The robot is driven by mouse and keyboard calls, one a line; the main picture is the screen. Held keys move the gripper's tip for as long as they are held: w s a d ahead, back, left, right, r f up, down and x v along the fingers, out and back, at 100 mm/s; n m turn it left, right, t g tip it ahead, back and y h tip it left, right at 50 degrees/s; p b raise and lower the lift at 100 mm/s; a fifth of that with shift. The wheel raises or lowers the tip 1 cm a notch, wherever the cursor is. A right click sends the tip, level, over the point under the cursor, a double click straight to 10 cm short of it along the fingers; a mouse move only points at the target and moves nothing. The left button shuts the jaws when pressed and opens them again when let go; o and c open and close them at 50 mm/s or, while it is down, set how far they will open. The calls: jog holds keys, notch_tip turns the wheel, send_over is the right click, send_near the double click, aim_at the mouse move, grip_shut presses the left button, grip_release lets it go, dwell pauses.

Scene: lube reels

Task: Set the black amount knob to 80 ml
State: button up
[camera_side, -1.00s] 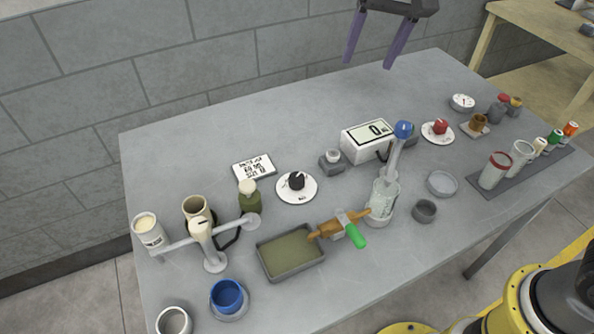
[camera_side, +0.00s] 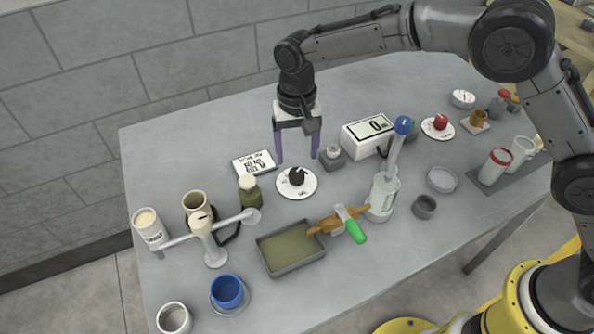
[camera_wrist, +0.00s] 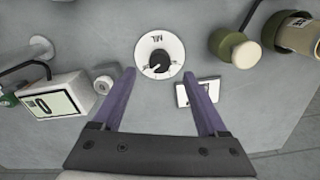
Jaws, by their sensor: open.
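The black amount knob (camera_side: 297,176) sits on a round white dial (camera_side: 309,187) near the middle of the table. In the wrist view the knob (camera_wrist: 159,64) is on the dial (camera_wrist: 147,45), which bears a marking; I cannot read the individual scale values. A white pointer mark shows on the knob. My gripper (camera_side: 298,158) is open and empty, fingers pointing down, above and slightly behind the knob in the side view. In the wrist view the purple fingers of my gripper (camera_wrist: 163,76) straddle the knob's direction, with the knob between and beyond their tips.
A white text card (camera_side: 253,164) lies left of the dial. A small grey block with a white top (camera_side: 333,153) and a display box reading 0 (camera_side: 368,133) stand to the right. A green bottle (camera_side: 250,190) stands at the left, a green-filled tray (camera_side: 291,267) in front.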

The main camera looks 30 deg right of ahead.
aim_at(297, 173)
notch_tip(297, 173, down, 7)
jog(key=shift+f, duration=0.1)
jog(key=shift+c, duration=0.3)
grip_shut()
